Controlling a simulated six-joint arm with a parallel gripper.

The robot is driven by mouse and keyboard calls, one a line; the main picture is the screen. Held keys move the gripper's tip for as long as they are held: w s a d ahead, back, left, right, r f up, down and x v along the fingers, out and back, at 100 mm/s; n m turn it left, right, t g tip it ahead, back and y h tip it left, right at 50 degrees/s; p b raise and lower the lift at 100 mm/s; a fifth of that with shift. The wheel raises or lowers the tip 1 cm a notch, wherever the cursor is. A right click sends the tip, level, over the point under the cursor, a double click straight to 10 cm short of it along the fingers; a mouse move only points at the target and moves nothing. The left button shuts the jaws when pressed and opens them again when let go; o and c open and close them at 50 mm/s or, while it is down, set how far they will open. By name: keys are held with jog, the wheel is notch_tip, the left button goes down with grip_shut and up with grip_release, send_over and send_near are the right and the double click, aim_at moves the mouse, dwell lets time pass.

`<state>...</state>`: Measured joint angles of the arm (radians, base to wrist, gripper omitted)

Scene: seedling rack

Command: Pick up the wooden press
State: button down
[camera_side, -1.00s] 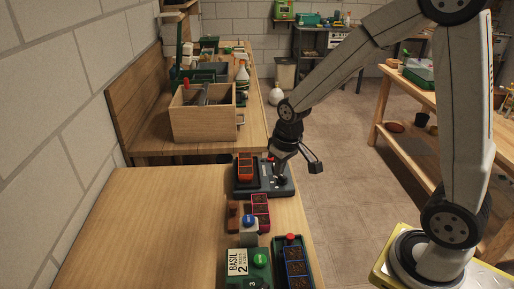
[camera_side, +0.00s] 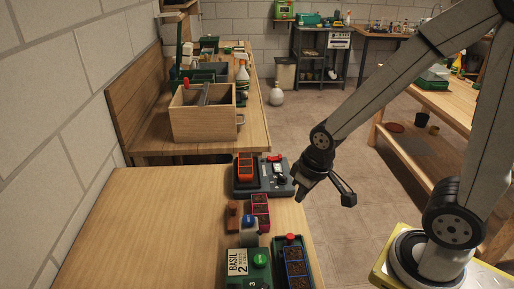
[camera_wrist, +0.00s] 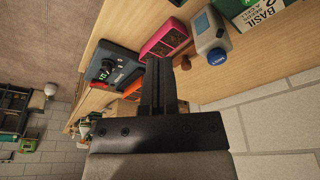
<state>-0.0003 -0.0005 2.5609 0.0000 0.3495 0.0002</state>
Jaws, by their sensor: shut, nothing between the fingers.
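A reddish-brown wooden piece (camera_side: 232,216) that looks like the wooden press stands on the near table, just left of the pink seedling tray (camera_side: 260,208). In the wrist view, a small brown part (camera_wrist: 184,62) beside my fingers may be the same piece; most of it is hidden there. My gripper (camera_side: 299,197) is shut and empty. It is above the table's right edge, to the right of the wooden piece and apart from it. In the wrist view, the dark fingers of my gripper (camera_wrist: 160,66) are together and point toward the table.
A grey device (camera_side: 277,184) bearing an orange tray (camera_side: 245,169) is behind the pink tray. A grey bottle with a blue cap (camera_side: 249,229), a green BASIL box (camera_side: 247,271) and a dark green tray (camera_side: 277,258) are in front. The table's left half is clear.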

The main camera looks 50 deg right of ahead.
jog(key=shift+c, duration=1.5)
grip_release()
jog(key=shift+w, duration=0.1)
jog(key=m+g, duration=0.2)
jog(key=m, duration=1.4)
send_over(231, 206)
jog(key=s, duration=0.1)
jog(key=f, duration=0.4)
jog(key=shift+s+d+f, duration=0.15)
jog(key=shift+d+f, duration=0.1)
jog(key=shift+f, duration=0.15)
jog(key=shift+w+a+f+m+g, duration=0.2)
jog(key=shift+w+m, duration=0.1)
jog(key=shift+m, duration=0.2)
jog(key=shift+w+a+f+m+g, duration=0.1)
jog(key=shift+w+f+m, duration=0.15)
jog(key=shift+m, duration=0.25)
jog(key=shift+f, duration=1.25)
